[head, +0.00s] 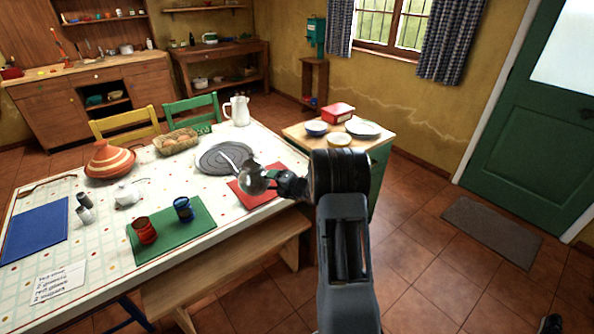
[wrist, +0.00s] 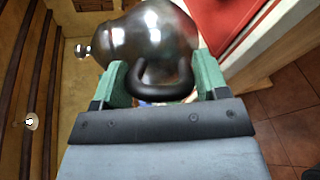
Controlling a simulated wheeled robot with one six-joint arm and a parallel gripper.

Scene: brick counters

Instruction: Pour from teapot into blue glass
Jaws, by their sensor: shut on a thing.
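A shiny silver teapot (head: 252,180) is held by my gripper (head: 277,180) above the table, over the left part of the red mat. In the wrist view the teapot (wrist: 150,32) has a dark handle (wrist: 160,88) between the green fingers of my gripper (wrist: 163,80), which are shut on it. The teapot's spout is hard to make out in the head view. The blue glass (head: 183,210) stands upright on the green mat, left of and nearer than the teapot, apart from it. A red glass (head: 144,232) stands beside it on the same mat.
A small white teapot (head: 128,195), shakers (head: 84,208), a tagine (head: 109,160), a bread basket (head: 177,141), a grey round mat (head: 222,157) and a white jug (head: 238,110) stand on the table. A bench (head: 230,262) runs along its near side.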

